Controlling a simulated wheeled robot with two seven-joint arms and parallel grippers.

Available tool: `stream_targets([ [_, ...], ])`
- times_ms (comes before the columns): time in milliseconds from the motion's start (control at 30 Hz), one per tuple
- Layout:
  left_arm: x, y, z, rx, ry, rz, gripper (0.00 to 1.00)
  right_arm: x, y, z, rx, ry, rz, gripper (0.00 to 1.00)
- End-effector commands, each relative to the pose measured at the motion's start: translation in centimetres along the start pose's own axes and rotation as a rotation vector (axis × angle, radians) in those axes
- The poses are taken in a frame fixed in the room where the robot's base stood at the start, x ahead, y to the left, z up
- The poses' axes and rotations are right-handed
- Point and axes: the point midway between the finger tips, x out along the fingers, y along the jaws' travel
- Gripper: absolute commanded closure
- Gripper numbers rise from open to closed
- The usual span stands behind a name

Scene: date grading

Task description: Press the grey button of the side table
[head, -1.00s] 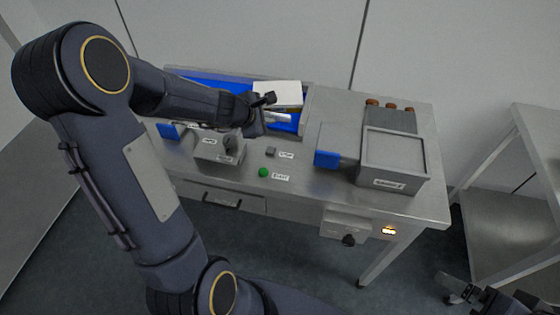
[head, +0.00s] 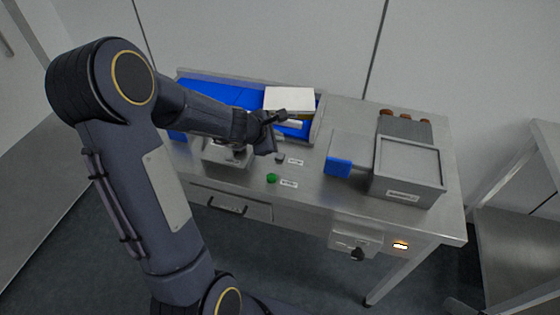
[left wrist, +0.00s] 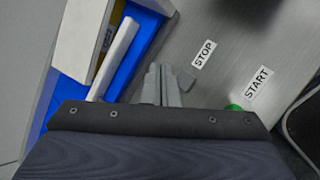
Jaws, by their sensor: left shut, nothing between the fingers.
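The side table's grey button (head: 280,157) is a small dark grey block on the steel top, beside the STOP label (head: 296,162). In the left wrist view the grey button (left wrist: 186,80) shows just right of the fingertips, partly behind them. My left gripper (head: 278,121) is shut and empty, over the table just above and behind the button in the head view. In the left wrist view its closed fingers (left wrist: 161,84) point towards the tabletop. I cannot tell whether they touch the button. Only a dark bit of my right arm shows at the bottom right edge.
A green button (head: 271,178) with a START label (head: 289,184) sits in front of the grey one. Behind is a blue tray area (head: 225,92) with a white box (head: 289,99). A grey bin (head: 410,168) and a blue flap (head: 338,167) stand to the right.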

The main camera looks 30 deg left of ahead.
Motion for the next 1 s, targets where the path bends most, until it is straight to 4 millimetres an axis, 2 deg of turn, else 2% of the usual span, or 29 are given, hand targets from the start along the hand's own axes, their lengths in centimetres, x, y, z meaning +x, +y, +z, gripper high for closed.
stream_targets([
  [33,1.1,-0.8,-0.8,0.000,0.000,-0.001,1.00,1.3,0.6,0.7,0.000,0.000,0.000,0.00],
  [300,3.1,-2.2,-2.2,0.001,0.000,0.000,1.00,3.7,1.7,1.9,0.000,0.000,0.000,0.00],
  [1000,3.1,-2.3,-2.3,0.000,0.000,0.000,1.00,3.8,1.7,1.9,0.000,0.000,0.000,0.00],
])
